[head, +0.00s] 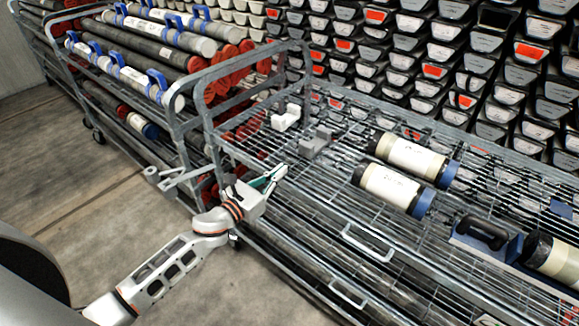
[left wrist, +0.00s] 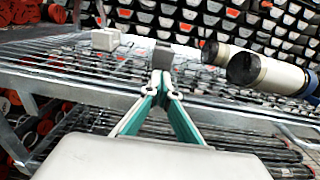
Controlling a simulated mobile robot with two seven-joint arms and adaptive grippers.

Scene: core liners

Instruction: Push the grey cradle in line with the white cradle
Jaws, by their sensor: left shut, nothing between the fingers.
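The white cradle (head: 286,118) stands on the wire shelf of the trolley, towards its left end. The grey cradle (head: 316,142) stands on the same shelf, nearer to me and to the right of the white one. In the left wrist view the white cradle (left wrist: 105,39) is at the upper left and the grey cradle (left wrist: 162,56) is just beyond my fingertips. My left gripper (head: 277,173) is shut and empty at the shelf's front edge, in front of the grey cradle. I cannot tell from these views whether it touches it. My right gripper is not in view.
Two cream cylinders with dark ends (head: 409,157) and (head: 391,188) lie on the shelf right of the grey cradle. A blue holder (head: 487,240) stands farther right. The trolley's upright metal frame (head: 202,100) rises left of my gripper. Racks of core trays fill the back.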

